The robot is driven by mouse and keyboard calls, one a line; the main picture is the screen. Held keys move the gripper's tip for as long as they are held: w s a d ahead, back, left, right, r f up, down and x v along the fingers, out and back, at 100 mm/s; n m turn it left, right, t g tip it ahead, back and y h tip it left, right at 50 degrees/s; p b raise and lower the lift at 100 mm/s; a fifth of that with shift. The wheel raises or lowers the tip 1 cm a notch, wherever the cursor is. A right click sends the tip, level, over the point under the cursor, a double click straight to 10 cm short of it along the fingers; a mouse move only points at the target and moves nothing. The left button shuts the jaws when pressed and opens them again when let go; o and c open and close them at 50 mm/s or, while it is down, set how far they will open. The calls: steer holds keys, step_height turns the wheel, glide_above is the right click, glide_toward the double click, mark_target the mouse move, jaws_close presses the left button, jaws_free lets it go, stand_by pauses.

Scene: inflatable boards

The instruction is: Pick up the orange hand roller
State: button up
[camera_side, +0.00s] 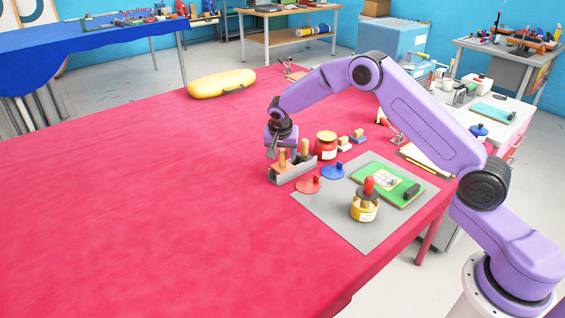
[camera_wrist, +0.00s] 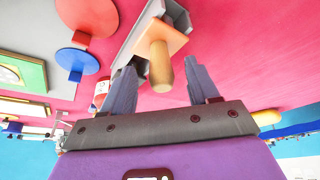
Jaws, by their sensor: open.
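The orange hand roller (camera_wrist: 162,38) shows in the wrist view as an orange piece with a pale wooden handle pointing toward my gripper. It sits at a grey holder (camera_wrist: 178,14), and its lower part is hidden. In the side view the grey holder (camera_side: 295,170) has two upright wooden handles; the nearer left one (camera_side: 282,158) appears to be the roller's. My gripper (camera_wrist: 163,76) is open, with a finger on either side of the handle and visible gaps between. In the side view my gripper (camera_side: 271,150) is just above and beside that handle.
A red jar (camera_side: 326,146), a red disc (camera_side: 307,184) and a blue disc (camera_side: 332,171) stand close by. The red table (camera_side: 150,200) is clear to the left.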

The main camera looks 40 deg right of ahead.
steer(key=shift+x, duration=1.4)
jaws_close()
steer(key=shift+r, duration=0.1)
